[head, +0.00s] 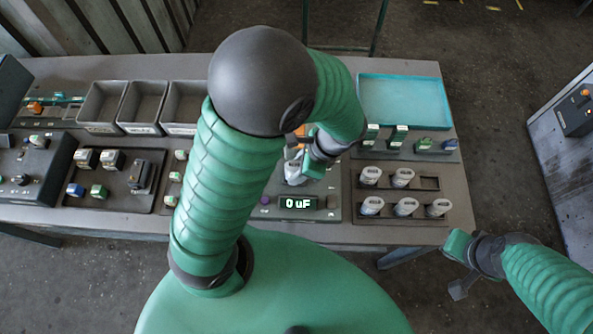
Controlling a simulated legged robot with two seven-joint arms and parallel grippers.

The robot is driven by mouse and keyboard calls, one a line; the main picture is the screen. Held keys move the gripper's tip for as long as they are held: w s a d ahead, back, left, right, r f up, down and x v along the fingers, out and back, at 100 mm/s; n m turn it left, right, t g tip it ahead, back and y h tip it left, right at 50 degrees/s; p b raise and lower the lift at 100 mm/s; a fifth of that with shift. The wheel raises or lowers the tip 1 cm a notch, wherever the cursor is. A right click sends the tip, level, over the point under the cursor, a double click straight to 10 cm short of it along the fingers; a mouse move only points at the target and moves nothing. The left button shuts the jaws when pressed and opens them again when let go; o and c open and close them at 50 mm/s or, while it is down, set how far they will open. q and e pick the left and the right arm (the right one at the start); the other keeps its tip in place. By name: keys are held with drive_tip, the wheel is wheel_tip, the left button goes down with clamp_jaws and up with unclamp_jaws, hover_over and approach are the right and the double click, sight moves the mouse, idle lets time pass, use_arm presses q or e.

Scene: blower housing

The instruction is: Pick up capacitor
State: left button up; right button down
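Several white-grey cylindrical capacitors (405,206) stand in a dark tray (397,222) on the right part of the bench. Its back row has an empty slot at the right end. My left gripper (303,165) is over the tester, left of that tray, partly hidden by my own arm. A whitish object (294,172), possibly a capacitor, shows at its fingers; I cannot tell whether it is gripped. The tester display (298,203) reads "0 uF". My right gripper (460,267) is open and empty, off the bench's front right edge.
Small green-and-white parts (423,144) stand in a row behind the capacitor tray. A shallow teal tray (404,100) at the back right is empty. Grey bins (142,103) stand at the back left. Panels with coloured parts (112,178) fill the left. A grey cabinet (565,150) stands right.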

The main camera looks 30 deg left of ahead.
use_arm(q)
drive_tip(key=shift+d, duration=0.1)
drive_tip(key=shift+c, duration=1.9)
drive_tip(key=shift+a, duration=0.45)
drive_tip(key=c, duration=0.5)
drive_tip(key=shift+s+a, duration=0.1)
use_arm(e)
drive_tip(key=shift+a, duration=0.2)
